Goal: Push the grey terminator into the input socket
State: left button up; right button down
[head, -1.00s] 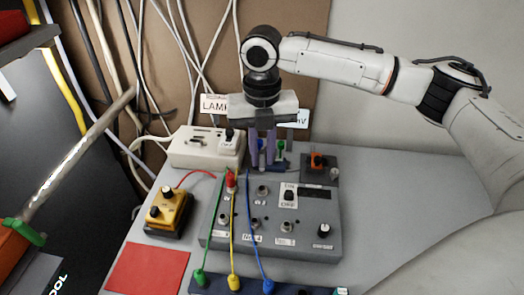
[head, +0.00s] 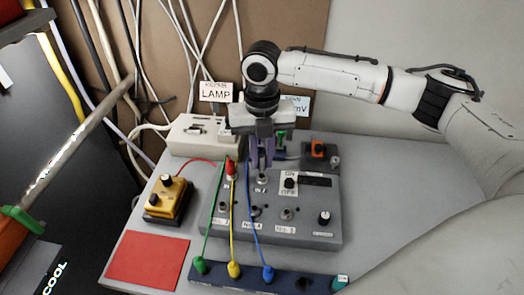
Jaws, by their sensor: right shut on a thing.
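My right gripper (head: 262,166) points down over the back of the grey control box (head: 270,239), its dark purple-grey fingers shut. The grey terminator between the fingertips is too small and too covered to make out clearly. The fingertips are right above a round metal socket (head: 262,179) in the box's back row, with a small label beside it that seems to read IN. I cannot tell whether the terminator touches the socket. A red plug (head: 231,170) stands just left of it. My left gripper is not in view.
Green, yellow and blue cables run from the box to a dark blue strip (head: 318,286) in front. A yellow pedal-like unit (head: 166,199) and a red mat (head: 148,261) lie left. A white lamp box (head: 193,136) and an orange-switched unit (head: 318,151) stand behind. The table's right side is clear.

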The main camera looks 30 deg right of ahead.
aim_at(262, 166)
jog(key=shift+f, duration=0.1)
dwell(0.7)
jog(key=shift+p, duration=0.55)
jog(key=shift+f, duration=1.55)
dwell(0.7)
jog(key=c, duration=1.6)
grip_release()
notch_tip(262, 166, up, 10)
jog(key=shift+r+b, duration=0.15)
jog(key=shift+b, duration=0.15)
